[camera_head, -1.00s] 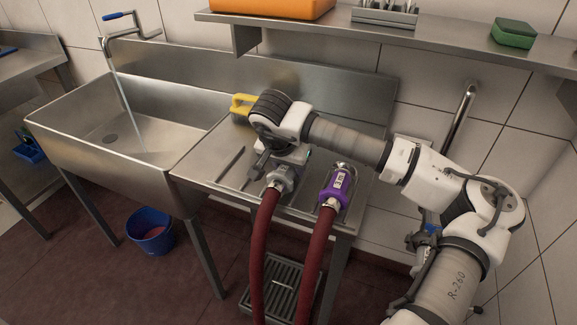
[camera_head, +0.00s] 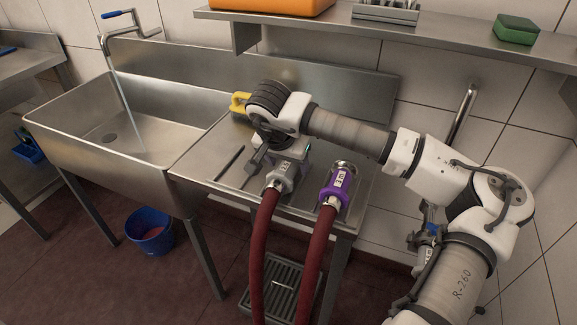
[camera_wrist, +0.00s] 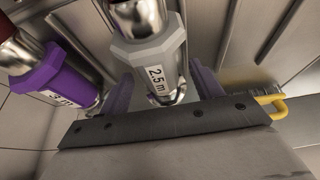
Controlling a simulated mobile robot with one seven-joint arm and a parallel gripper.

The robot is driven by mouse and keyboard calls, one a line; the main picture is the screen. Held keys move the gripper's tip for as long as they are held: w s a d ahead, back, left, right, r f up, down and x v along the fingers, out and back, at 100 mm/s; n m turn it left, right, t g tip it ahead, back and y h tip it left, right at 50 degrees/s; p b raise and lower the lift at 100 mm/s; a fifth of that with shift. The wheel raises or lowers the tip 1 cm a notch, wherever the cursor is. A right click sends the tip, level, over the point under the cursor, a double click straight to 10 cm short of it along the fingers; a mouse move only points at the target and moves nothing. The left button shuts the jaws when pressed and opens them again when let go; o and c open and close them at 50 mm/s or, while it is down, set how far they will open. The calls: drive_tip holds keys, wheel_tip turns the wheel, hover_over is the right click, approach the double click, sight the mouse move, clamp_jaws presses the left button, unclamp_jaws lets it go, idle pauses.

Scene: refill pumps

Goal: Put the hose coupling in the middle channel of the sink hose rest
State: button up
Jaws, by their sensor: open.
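A grey hose coupling (camera_head: 285,174) lies at the front of the steel drainboard beside the sink, with a dark red hose running off the front edge. A purple coupling (camera_head: 340,183) on a second red hose lies to its right. My gripper (camera_head: 270,160) is low over the board at the grey coupling. In the wrist view the grey coupling (camera_wrist: 152,50), labelled 2.5 m, lies between the spread fingers of my gripper (camera_wrist: 164,92). The purple coupling (camera_wrist: 62,78) is at the left there. Narrow straight channels (camera_wrist: 243,28) show beside the grey coupling; my arm hides part of the board.
The sink basin (camera_head: 75,125) with running water is to the left. A yellow-handled brush (camera_head: 240,102) lies behind my gripper. A blue bucket (camera_head: 150,235) stands on the floor.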

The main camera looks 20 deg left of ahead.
drive_tip(key=b+v, duration=0.1)
drive_tip(key=v, duration=1.1)
